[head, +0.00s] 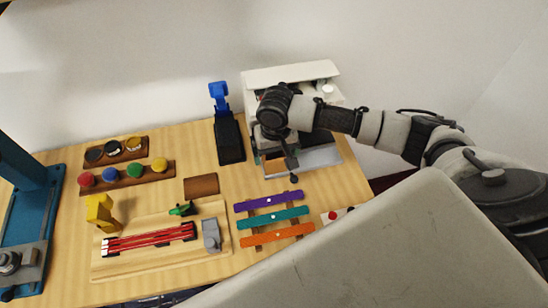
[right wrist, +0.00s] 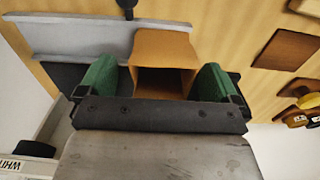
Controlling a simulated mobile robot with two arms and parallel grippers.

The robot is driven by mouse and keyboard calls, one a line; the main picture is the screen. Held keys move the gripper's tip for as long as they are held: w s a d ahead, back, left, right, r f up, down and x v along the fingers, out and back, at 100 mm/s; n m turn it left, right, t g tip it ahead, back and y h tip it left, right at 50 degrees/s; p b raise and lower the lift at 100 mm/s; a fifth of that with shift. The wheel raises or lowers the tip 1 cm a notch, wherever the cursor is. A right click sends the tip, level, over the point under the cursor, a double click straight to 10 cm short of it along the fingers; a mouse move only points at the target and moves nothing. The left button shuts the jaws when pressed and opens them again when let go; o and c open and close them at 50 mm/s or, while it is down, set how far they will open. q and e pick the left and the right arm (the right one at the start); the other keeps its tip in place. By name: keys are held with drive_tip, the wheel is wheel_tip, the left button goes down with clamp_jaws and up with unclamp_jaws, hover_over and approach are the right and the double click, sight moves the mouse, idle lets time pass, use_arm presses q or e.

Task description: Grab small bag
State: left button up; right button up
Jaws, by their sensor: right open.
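A small brown-orange bag (right wrist: 166,46), with its mouth open toward the camera, stands between the two green fingers of my right gripper (right wrist: 158,80) in the right wrist view. The fingers are apart, with a visible gap at the bag's right; contact on its left cannot be told. In the head view my right gripper (head: 277,140) points down in front of the white machine (head: 300,75), over its grey tray (head: 318,156). The bag is mostly hidden there by the gripper. My left gripper is not in view.
A blue and black stand (head: 229,135) is left of the machine. Purple, teal and orange bars (head: 272,217) lie in front. A wooden board (head: 120,262) with tools, paint-like pots (head: 131,172) and a blue press (head: 35,220) fill the left side.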

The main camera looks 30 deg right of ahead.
drive_tip(key=shift+a+f, duration=0.1)
drive_tip(key=shift+f, duration=1.35)
drive_tip(key=shift+c, duration=0.4)
drive_tip(key=c, duration=0.9)
